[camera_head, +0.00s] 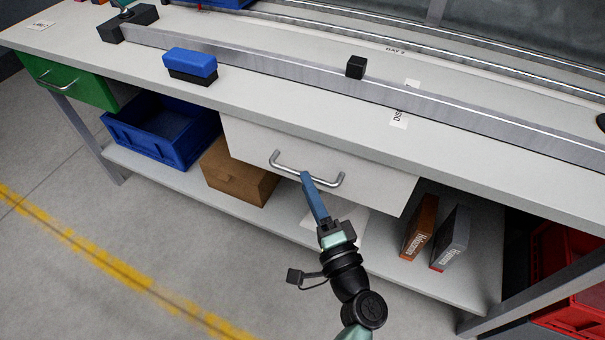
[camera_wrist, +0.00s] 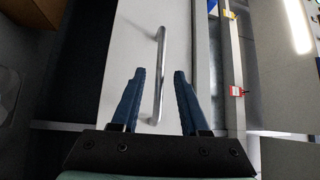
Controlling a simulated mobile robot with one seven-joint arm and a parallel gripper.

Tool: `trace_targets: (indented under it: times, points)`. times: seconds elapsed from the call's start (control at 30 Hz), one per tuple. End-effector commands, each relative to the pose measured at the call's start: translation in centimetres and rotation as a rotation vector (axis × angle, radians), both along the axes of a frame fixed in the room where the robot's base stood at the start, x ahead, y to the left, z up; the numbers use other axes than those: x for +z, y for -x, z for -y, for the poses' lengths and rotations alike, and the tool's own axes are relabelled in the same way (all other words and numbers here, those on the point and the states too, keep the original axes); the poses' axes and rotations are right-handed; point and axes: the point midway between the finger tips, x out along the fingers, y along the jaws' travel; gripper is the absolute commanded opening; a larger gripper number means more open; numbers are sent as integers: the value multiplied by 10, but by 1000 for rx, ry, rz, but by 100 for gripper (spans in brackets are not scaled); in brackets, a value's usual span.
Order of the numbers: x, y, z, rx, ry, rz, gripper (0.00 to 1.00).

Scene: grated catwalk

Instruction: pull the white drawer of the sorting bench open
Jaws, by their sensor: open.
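The white drawer (camera_head: 240,140) sits under the top of the sorting bench (camera_head: 130,62), with its front flush below the bench edge, so it looks shut. Its curved metal handle (camera_head: 292,172) runs across the drawer front. In the wrist view the handle (camera_wrist: 160,75) passes between the two blue fingers of my gripper (camera_wrist: 160,75), with a gap on both sides. The fingers are open, and neither visibly touches the handle.
A green drawer (camera_head: 75,84) is at the far left. On the lower shelf are a blue bin (camera_head: 150,145), a cardboard box (camera_head: 232,180) and two small boxes (camera_head: 420,228). A red crate (camera_head: 565,265) is at the right. A blue-and-black block (camera_head: 190,64) lies on the benchtop.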

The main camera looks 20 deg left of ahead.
Motion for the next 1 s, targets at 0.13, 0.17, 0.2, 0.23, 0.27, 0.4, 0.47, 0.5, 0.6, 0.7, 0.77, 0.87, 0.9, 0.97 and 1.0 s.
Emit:
trace_targets:
  times: [0.13, 0.17, 0.2, 0.23, 0.27, 0.4, 0.47, 0.5, 0.6, 0.7, 0.77, 0.87, 0.9, 0.97, 1.0]
  points:
    - [3, -16, -16, 3, 0, 1, 45]
    - [3, -19, -18, 2, 0, 1, 45]
    - [4, -21, -21, 1, 0, 1, 45]
    - [4, -23, -22, 1, 0, 1, 45]
    - [4, -24, -24, 2, 0, 0, 45]
    - [5, -27, -26, 2, 0, 0, 45]
    - [5, -27, -27, 1, 0, 0, 45]
    - [5, -27, -26, 1, 1, 1, 45]
    - [5, -27, -26, 1, 1, 1, 45]
    - [5, -27, -26, 1, 1, 1, 28]
    - [5, -27, -26, 1, 1, 1, 18]
    - [5, -27, -26, 1, 1, 1, 0]
    - [5, -27, -26, 1, 1, 1, 0]
    - [5, -27, -26, 1, 1, 1, 0]
    - [5, -27, -26, 1, 1, 1, 0]
